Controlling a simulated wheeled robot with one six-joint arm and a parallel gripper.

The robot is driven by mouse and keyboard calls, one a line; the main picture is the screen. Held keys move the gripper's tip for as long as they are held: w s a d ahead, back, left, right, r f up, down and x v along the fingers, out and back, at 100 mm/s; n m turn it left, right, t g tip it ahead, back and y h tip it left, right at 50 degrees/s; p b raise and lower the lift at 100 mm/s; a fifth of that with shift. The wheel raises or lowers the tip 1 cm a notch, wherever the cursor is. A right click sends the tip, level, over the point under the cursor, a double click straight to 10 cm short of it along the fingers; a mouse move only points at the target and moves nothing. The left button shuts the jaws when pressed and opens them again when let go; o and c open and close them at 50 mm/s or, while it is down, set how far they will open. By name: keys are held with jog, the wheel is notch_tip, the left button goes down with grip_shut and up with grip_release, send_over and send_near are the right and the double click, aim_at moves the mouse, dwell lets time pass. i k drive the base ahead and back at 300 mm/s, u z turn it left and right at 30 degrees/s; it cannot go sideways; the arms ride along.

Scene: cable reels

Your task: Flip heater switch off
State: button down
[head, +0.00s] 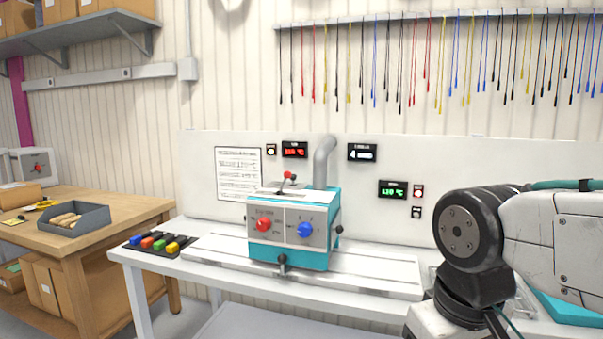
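Which control is the heater switch cannot be told, as the labels are too small to read. On the white back panel (215,142), a small white switch (271,149) sits left of a red-lit display (295,150). A black plate with a white element (362,152) is right of the grey pipe. Further right, a green-lit display (393,189) has a small red-and-white switch (418,191) beside it and a black-and-white one (416,212) below that. No switch position is legible. My arm stands at the right; my gripper is out of view.
A teal machine (290,257) with a red knob (263,224), a blue knob (305,230) and a red-tipped lever (288,177) stands on the white bench (205,276). Coloured blocks (160,243) lie at left. A wooden table (85,233) holds a grey bin (75,221). Coloured cables hang above.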

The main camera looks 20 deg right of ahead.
aim_at(288, 175)
jog(key=z, duration=0.2)
jog(key=i, duration=1.1)
jog(key=u, duration=0.3)
